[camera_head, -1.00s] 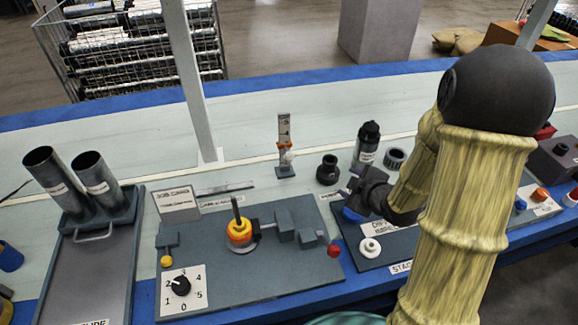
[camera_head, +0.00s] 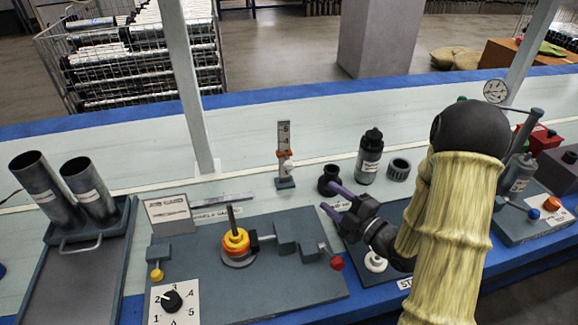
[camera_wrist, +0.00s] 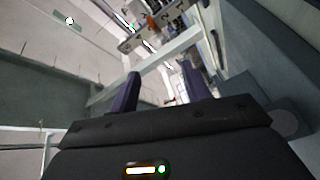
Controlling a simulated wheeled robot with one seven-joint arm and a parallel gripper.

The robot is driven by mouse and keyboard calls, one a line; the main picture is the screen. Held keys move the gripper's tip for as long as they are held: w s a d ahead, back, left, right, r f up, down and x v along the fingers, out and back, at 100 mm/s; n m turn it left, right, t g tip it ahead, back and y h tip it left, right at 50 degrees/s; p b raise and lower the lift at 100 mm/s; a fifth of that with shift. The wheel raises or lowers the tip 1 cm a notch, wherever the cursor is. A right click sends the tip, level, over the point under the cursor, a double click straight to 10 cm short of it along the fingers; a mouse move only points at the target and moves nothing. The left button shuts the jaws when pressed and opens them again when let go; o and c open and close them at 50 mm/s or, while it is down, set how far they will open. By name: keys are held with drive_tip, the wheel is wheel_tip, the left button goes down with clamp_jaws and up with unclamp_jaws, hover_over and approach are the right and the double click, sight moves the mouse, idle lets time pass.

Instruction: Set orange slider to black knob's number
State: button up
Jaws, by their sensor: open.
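The orange slider (camera_head: 285,153) sits partway up a small upright numbered scale (camera_head: 284,133) on a grey foot. It is below the upper numerals, and its exact reading is too small to tell. A white part is just under it. The black knob (camera_head: 172,300) is on a white dial plate with numerals at the front left; its pale mark seems to point left, towards the 2. My gripper (camera_head: 327,196) is open and empty, in front of and right of the scale, its purple fingers pointing left. The fingers also show apart in the wrist view (camera_wrist: 160,90).
A grey panel (camera_head: 215,285) carries a yellow-orange ring stack (camera_head: 236,243) on a post and a red knob (camera_head: 337,263). A black cup (camera_head: 327,178) stands close behind my fingers, with a black bottle (camera_head: 369,157) to its right. Two metal tubes (camera_head: 85,185) stand left.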

sight(292, 169)
drive_tip(key=b+x, duration=0.1)
drive_tip(key=x, duration=1.6)
drive_tip(key=shift+s+a, duration=0.1)
drive_tip(key=shift+s, duration=0.05)
drive_tip(key=shift+c, duration=0.5)
clamp_jaws()
drive_tip(key=shift+f, duration=0.15)
